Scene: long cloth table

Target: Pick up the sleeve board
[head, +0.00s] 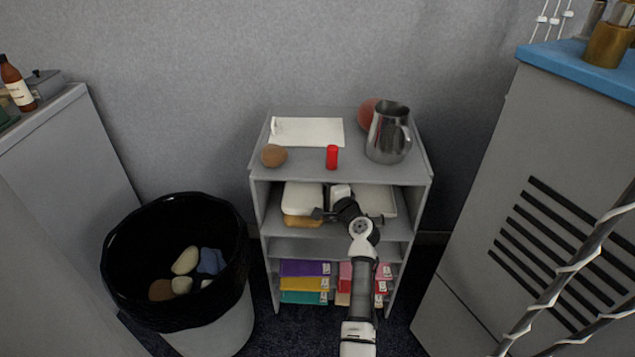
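My gripper (330,203) reaches into the upper open compartment of a grey shelf unit, below its top. It is small and partly merged with the things behind it, so whether its fingers are open or shut is unclear. Next to it on the left is a pale, rounded flat piece (302,196) above a tan piece (303,221). A pale flat-edged item (378,201) lies to the right, partly behind my arm. A white flat rectangular piece (308,131) lies on the unit's top. I cannot tell for sure which of these is the sleeve board.
The shelf unit's top (300,165) also holds a steel pitcher (388,134), a red cylinder (332,157), a brown round object (274,155) and a reddish round object (366,114). Coloured folded stacks (305,284) fill a lower compartment. A black-lined bin (178,240) stands left, a grey cabinet (530,190) right.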

